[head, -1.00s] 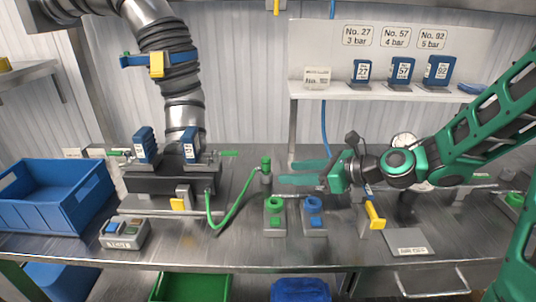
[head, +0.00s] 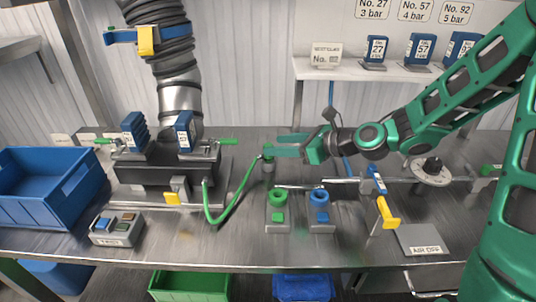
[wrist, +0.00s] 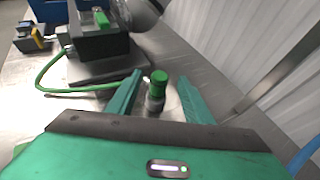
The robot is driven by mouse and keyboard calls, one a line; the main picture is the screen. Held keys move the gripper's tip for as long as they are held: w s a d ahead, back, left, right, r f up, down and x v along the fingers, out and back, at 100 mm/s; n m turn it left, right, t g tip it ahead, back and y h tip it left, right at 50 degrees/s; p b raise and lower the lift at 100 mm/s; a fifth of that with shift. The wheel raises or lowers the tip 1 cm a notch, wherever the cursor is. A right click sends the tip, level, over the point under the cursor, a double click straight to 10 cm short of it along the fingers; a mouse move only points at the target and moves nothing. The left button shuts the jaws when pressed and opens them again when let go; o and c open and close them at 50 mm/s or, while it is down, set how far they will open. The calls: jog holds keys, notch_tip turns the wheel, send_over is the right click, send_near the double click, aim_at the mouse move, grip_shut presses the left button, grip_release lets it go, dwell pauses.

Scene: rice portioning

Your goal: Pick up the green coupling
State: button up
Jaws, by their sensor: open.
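The green coupling (wrist: 159,77) stands upright on a grey metal post, between the two fingers of my gripper (wrist: 160,92) in the wrist view, with a gap on each side. In the head view the coupling (head: 268,150) is partly hidden behind the fingers of my gripper (head: 284,145), which point left at it. The gripper is open and holds nothing. A green hose (head: 232,212) runs from the coupling area to the dark block on the left.
The dark block (head: 165,172) with blue tags is left, beside a blue crate (head: 47,187). The front bench strip is mostly clear.

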aim_at(271, 145)
jog(key=shift+x, duration=2.4)
jog(key=shift+d+f, duration=0.15)
jog(key=c, duration=1.2)
jog(key=shift+o, duration=0.2)
notch_tip(271, 145, up, 10)
jog(key=shift+f, duration=0.15)
